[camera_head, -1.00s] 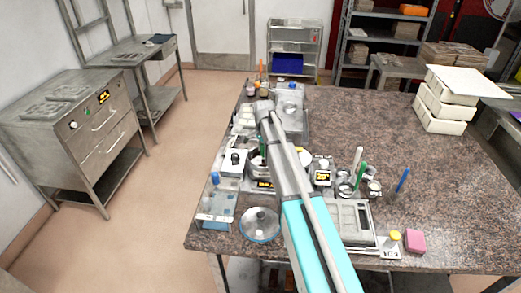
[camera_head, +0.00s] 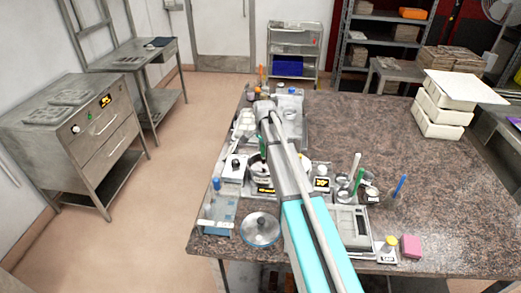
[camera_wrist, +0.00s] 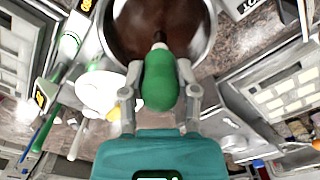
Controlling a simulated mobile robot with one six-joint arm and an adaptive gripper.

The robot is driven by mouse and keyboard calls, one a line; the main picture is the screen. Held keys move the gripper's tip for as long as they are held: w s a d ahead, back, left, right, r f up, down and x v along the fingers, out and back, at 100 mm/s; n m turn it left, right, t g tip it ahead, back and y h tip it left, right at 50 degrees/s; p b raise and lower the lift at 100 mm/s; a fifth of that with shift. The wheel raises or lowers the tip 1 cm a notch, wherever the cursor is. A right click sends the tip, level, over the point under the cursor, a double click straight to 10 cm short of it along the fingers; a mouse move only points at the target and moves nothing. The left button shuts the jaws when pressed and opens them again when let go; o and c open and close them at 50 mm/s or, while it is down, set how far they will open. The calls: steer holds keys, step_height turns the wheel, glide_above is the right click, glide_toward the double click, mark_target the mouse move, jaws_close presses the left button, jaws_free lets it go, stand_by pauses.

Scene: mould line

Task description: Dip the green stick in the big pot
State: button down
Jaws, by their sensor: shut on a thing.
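In the wrist view my gripper (camera_wrist: 158,86) is shut on the thick green handle of the green stick (camera_wrist: 160,78). A narrow dark end of the stick points toward the big pot (camera_wrist: 209,38), a round metal pot with brown contents. The dark end overlaps the brown in the picture; I cannot tell whether it touches. In the head view the green stick (camera_head: 263,147) shows just left of my arm, above the pot (camera_head: 256,173). My arm hides much of the pot and the gripper there.
A glass lid (camera_head: 260,230) lies near the counter's front left edge. Small pots, a green stick (camera_head: 359,182) and a blue stick (camera_head: 399,188) stand right of my arm. White stacked blocks (camera_head: 437,107) are at the back right. The counter's right middle is clear.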

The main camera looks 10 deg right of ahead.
steer(key=shift+r+p, duration=1.35)
steer(key=shift+r, duration=0.15)
steer(key=shift+r, duration=0.15)
stand_by(0.5)
steer(key=shift+r+p, duration=1.85)
steer(key=shift+p, duration=0.2)
steer(key=shift+f, duration=0.1)
